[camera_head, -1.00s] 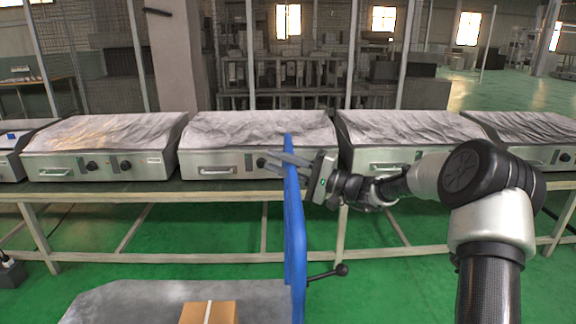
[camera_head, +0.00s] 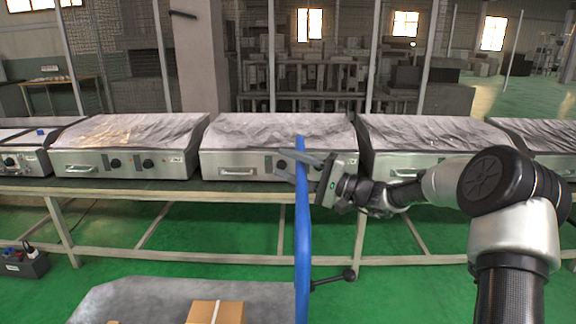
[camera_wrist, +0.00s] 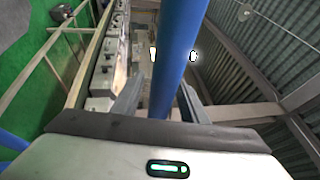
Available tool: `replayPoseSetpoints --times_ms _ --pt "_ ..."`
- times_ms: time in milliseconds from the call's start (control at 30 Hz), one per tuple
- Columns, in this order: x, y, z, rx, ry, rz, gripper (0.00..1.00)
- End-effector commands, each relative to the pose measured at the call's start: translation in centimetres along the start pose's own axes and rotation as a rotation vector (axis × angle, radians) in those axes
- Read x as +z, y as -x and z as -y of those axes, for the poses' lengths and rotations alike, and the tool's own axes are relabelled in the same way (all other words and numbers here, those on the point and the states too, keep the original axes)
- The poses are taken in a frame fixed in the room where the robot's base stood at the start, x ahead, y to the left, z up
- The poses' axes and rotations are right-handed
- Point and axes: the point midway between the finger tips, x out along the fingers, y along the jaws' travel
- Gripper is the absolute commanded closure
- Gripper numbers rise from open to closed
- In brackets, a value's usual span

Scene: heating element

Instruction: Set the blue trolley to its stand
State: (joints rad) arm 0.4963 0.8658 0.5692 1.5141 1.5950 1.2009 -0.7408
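The blue trolley has an upright blue handle (camera_head: 302,240) and a grey flat deck (camera_head: 140,300), low in the head view. A cardboard box (camera_head: 217,313) with a pale strip lies on the deck. My gripper (camera_head: 278,161) is at the upper part of the handle, with fingers pointing left past it. In the wrist view the blue tube (camera_wrist: 176,45) runs between the two fingers (camera_wrist: 158,85). The fingers look apart, with a small gap beside the tube; firm contact is not visible. No stand for the trolley can be made out.
A long workbench (camera_head: 180,192) carries several steel heating units (camera_head: 125,165) behind the trolley. A dark box (camera_head: 22,262) sits on the floor at left. Green floor (camera_head: 190,240) shows between trolley and bench. A black knobbed lever (camera_head: 349,275) sticks out right of the handle.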

Motion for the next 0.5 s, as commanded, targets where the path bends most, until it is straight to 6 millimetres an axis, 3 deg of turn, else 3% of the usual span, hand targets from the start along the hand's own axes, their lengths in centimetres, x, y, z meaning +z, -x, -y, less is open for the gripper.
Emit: replayPoseSetpoints --times_ms 267,500 --pt "-0.1 0.9 0.1 0.000 0.000 -0.004 0.61" --pt "-0.2 5.7 0.2 0.000 0.000 -0.006 0.61"
